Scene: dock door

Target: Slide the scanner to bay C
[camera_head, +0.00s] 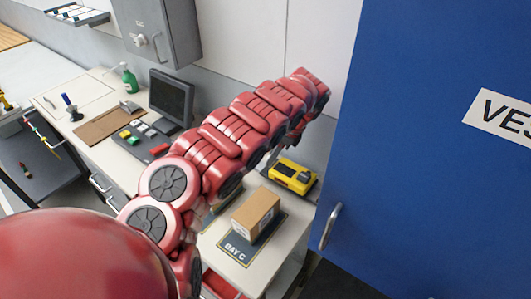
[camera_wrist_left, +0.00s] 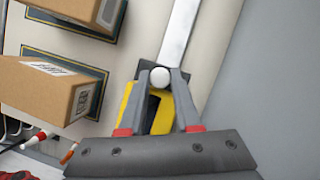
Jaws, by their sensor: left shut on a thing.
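The scanner (camera_head: 293,176), yellow with a dark top, sits on a dark pad on the counter near the blue panel. It also shows in the left wrist view (camera_wrist_left: 157,112), behind my fingers. My left gripper (camera_head: 297,132) is above the scanner in the head view, mostly hidden by my arm. In the wrist view its fingertips (camera_wrist_left: 161,76) are closed around the round white end of a pale bar (camera_wrist_left: 181,35). Bay C, a dark labelled pad (camera_head: 236,250), lies nearer on the counter, with a cardboard box (camera_head: 256,212) on it. My right gripper is not in view.
Two cardboard boxes stand left in the wrist view, one nearer (camera_wrist_left: 42,92) and one at the top edge (camera_wrist_left: 85,10). The blue panel (camera_head: 430,160) with a handle (camera_head: 330,227) bounds the right. A monitor (camera_head: 171,97) stands farther left along the counter.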

